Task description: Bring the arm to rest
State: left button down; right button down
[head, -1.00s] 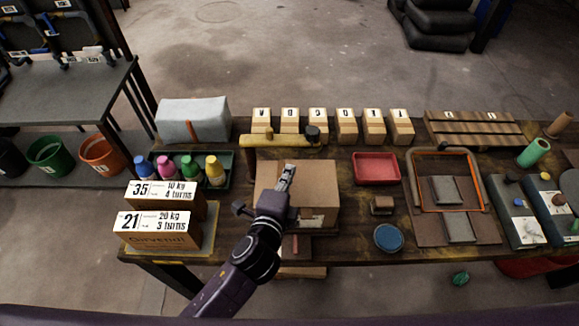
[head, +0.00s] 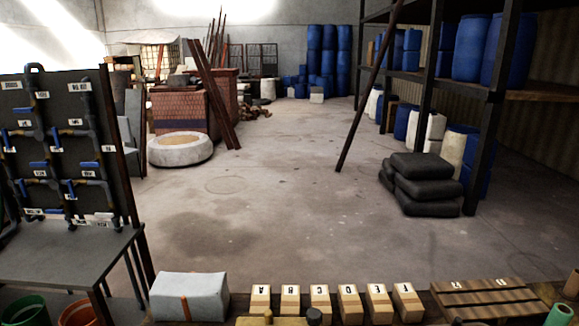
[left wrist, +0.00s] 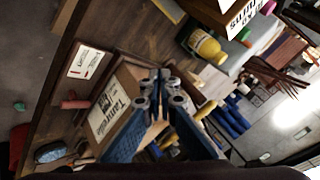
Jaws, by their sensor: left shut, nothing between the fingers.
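My left gripper (left wrist: 160,88) shows in the left wrist view, with its fingers together and nothing held between them. It is over the workbench, in front of a cardboard box (left wrist: 106,112) with a printed label, which it partly covers. I cannot tell the gap between them. No arm shows in the head view, which looks across the room and catches only the bench's far edge. My right gripper is in neither view.
In the left wrist view a yellow bottle (left wrist: 205,46) and a red handle (left wrist: 75,103) are near the gripper. In the head view a grey wrapped block (head: 188,297) and several lettered wooden blocks (head: 290,301) line the bench's far edge. Black sacks (head: 422,183) lie on open floor beyond.

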pick_arm(q)
jog(key=s+a+f+n+g, duration=0.1)
jog(key=s+a+n+g, duration=0.25)
jog(key=s, duration=0.35)
jog(key=s+a+f+n+g, duration=0.1)
jog(key=s+a+n+g, duration=0.1)
jog(key=s+a+n, duration=0.3)
jog(key=s+d+f+m+g+b, duration=0.1)
jog(key=s+f, duration=0.1)
jog(key=f, duration=1.2)
jog(key=s+d+f, duration=0.1)
jog(key=s+f, duration=0.1)
jog(key=f, duration=1.2)
jog(key=s+a+f+g+b, duration=0.1)
jog(key=s+a+f, duration=0.1)
jog(key=s+f, duration=1.4)
jog(key=shift+s+a+f, duration=0.25)
jog(key=shift+a+f, duration=0.05)
jog(key=shift+f, duration=0.3)
jog(key=shift+g, duration=0.25)
